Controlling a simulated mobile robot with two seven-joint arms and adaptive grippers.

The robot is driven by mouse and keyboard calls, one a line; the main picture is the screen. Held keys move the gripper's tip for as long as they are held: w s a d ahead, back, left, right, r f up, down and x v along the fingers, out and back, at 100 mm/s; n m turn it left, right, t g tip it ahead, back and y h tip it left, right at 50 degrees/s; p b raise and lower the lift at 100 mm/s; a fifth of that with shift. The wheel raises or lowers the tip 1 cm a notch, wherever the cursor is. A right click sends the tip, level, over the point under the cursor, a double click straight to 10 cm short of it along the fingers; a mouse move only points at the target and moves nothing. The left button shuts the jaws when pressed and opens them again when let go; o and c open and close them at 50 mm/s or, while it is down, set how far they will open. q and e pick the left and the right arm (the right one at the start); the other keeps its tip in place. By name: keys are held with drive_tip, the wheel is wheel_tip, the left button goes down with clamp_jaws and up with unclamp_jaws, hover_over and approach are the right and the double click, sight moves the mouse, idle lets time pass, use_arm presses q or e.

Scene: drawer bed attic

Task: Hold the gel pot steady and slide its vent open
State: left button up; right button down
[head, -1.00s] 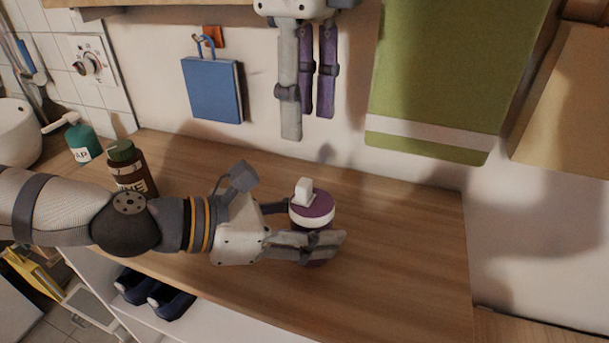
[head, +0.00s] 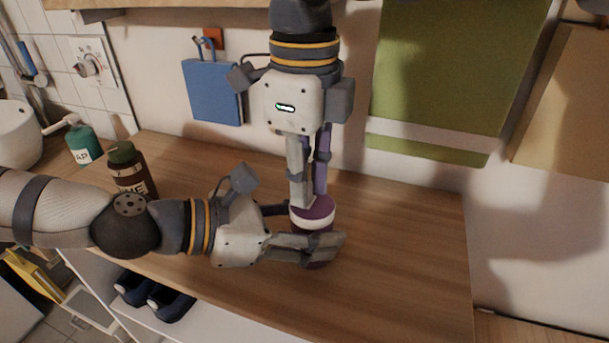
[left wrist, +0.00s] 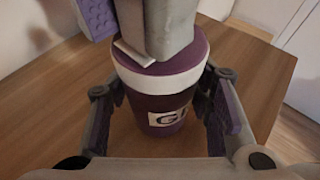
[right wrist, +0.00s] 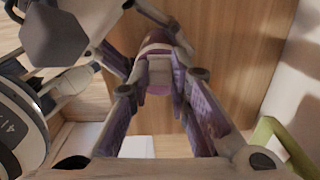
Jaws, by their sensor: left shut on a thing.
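The gel pot (head: 318,214) stands upright on the wooden counter, with a purple lid and a white rim. Its label shows partly in the left wrist view (left wrist: 168,118). My left gripper (head: 308,234) is shut around the pot's body from the left, one finger on each side. My right gripper (head: 309,200) points down from above with its fingertips at the lid. The white vent tab (right wrist: 160,72) is between its fingers, which look spread; whether they touch it I cannot tell. The tab's edge also shows in the left wrist view (left wrist: 134,52); the fingers hide it in the head view.
A brown bottle (head: 128,166) and a green-blue bottle (head: 82,143) stand at the left of the counter (head: 410,240). A blue board (head: 212,92) and a green towel (head: 440,70) hang on the wall behind. The counter right of the pot is clear.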

sight(323, 206)
drive_tip(key=shift+s+d, duration=0.25)
drive_tip(key=shift+d, duration=0.4)
drive_tip(key=shift+s+d, duration=0.25)
drive_tip(key=shift+d, duration=0.4)
drive_tip(key=c, duration=1.5)
unclamp_jaws()
drive_tip(key=shift+a, duration=0.1)
drive_tip(key=shift+r, duration=0.4)
wheel_tip(323, 206, up, 11)
drive_tip(key=shift+r, duration=0.1)
